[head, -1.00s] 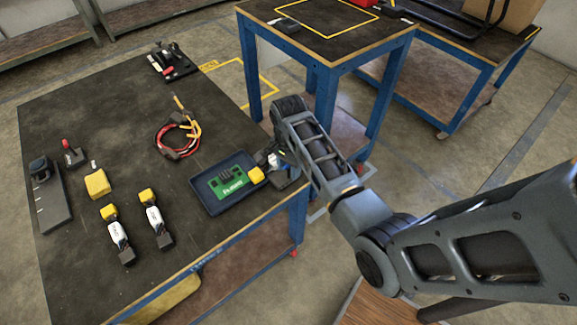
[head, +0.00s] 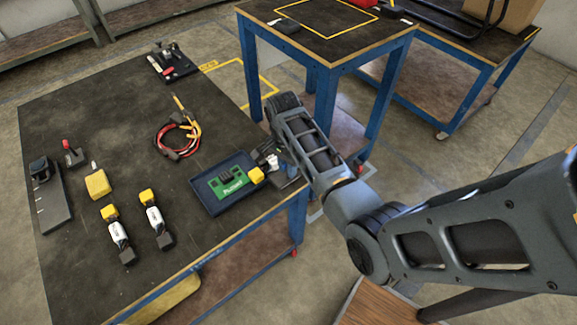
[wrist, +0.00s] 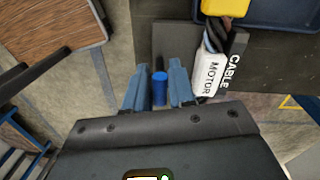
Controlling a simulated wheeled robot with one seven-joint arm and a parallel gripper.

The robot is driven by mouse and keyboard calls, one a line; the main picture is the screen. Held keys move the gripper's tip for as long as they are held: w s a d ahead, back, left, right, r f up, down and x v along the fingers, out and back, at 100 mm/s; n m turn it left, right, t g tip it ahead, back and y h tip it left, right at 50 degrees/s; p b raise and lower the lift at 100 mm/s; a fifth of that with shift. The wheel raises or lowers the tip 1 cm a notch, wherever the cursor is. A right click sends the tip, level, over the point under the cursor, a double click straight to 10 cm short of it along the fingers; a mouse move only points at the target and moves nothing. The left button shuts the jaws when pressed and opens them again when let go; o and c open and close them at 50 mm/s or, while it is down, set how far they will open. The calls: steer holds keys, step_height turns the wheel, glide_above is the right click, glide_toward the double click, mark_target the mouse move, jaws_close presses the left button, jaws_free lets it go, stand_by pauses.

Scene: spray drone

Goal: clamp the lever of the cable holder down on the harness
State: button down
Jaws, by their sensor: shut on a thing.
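The harness shows in the wrist view as a white label marked MOTOR CABLE (wrist: 212,72) with black cables and a yellow connector (wrist: 226,7). In the head view its yellow connector (head: 256,175) lies at the tray's right edge. A dark grey block (wrist: 174,42), apparently the cable holder, is beside the label. A blue cylinder, apparently the holder's lever (wrist: 160,87), stands between the fingers of my gripper (wrist: 158,84). My gripper is shut on it, left of the label. Whether the lever presses on the harness cannot be told; my arm hides much of it in the head view.
A dark blue tray (head: 206,207) with a green board (head: 228,184) is at the table's right edge.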

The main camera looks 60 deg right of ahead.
steer(key=g, duration=0.1)
steer(key=w+g+b, duration=0.1)
steer(key=shift+w+d+f+g+y, duration=0.2)
steer(key=shift+f+g+y, duration=0.1)
steer(key=shift+f+y, duration=0.1)
steer(key=shift+r+g+b, duration=0.15)
steer(key=shift+g+b, duration=0.45)
steer(key=c, duration=1.1)
jaws_free()
steer(key=shift+w, duration=0.1)
steer(key=shift+r, duration=0.1)
